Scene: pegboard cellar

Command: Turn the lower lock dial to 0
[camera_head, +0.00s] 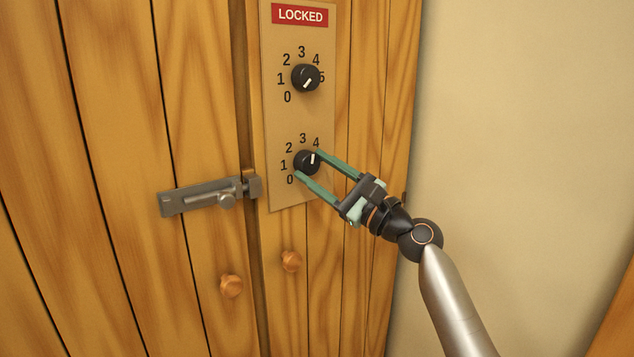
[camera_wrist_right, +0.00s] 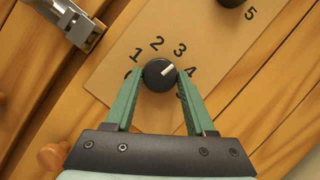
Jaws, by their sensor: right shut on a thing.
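The lower lock dial (camera_head: 306,163) is a round black knob with a white mark, on a tan plate (camera_head: 284,123). The dial also shows in the right wrist view (camera_wrist_right: 158,76). Its white mark points up and right there, between 3 and 4. My right gripper (camera_head: 308,162) is shut on this dial, with one green finger on each side of it. In the wrist view, the fingers partly cover the 0 and the 5. My left gripper is not in view.
An upper black dial (camera_head: 306,77) sits higher on the same plate, below a red LOCKED sign (camera_head: 300,15). A grey metal bolt (camera_head: 200,196) is left of the plate. Two wooden knobs, one left (camera_head: 231,286) and one right (camera_head: 291,261), stick out below. A bare wall is at right.

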